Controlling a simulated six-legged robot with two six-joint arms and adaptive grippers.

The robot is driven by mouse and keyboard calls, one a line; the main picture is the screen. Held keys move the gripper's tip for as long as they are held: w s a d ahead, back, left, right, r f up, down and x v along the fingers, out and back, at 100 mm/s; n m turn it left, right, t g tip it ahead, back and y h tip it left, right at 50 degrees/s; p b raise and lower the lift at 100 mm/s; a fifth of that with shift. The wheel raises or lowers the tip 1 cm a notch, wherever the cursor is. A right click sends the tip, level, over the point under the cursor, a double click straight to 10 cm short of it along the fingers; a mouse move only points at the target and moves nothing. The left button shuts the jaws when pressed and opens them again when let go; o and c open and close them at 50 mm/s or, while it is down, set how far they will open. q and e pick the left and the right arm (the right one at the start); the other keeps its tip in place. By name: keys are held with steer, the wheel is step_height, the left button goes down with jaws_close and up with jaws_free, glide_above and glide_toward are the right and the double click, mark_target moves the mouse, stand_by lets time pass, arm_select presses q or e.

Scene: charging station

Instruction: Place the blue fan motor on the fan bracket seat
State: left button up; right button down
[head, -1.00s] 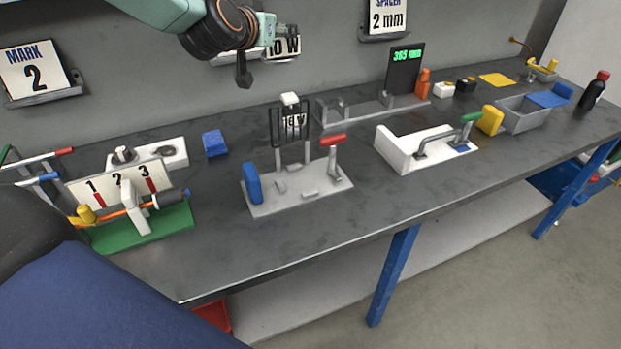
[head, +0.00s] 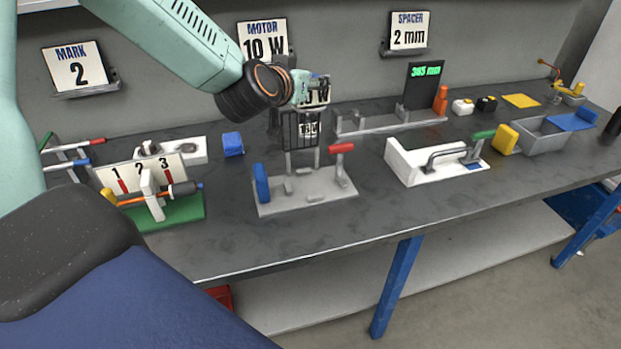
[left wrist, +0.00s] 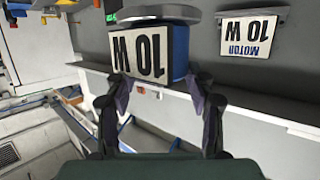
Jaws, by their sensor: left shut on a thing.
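My left gripper (head: 302,92) hangs over the rear of the bench. It is shut on a motor (head: 319,93) with a white 10 W label. In the left wrist view, my left gripper (left wrist: 160,85) has a finger on each side of the motor. Its blue side (left wrist: 181,52) shows beside the inverted label, with a pale disc at its top edge. A grey fixture (head: 308,197) with two uprights and a dark grille frame (head: 290,130), apparently the fan bracket, stands below the gripper. The seat is not clearly visible. My right gripper is out of view.
A blue block (head: 233,144) sits left of the bracket. A red-handled lever (head: 342,148) and blue upright pad (head: 262,183) rise from the fixture. A white clamp fixture (head: 405,165) stands to the right. The front bench strip is clear.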

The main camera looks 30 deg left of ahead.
arm_select(q)
steer(key=shift+f+b, duration=3.05)
steer(key=shift+f, duration=8.8)
steer(key=shift+w, duration=0.1)
steer(key=shift+f, duration=0.15)
steer(key=o, duration=1.3)
steer(key=shift+o, duration=0.2)
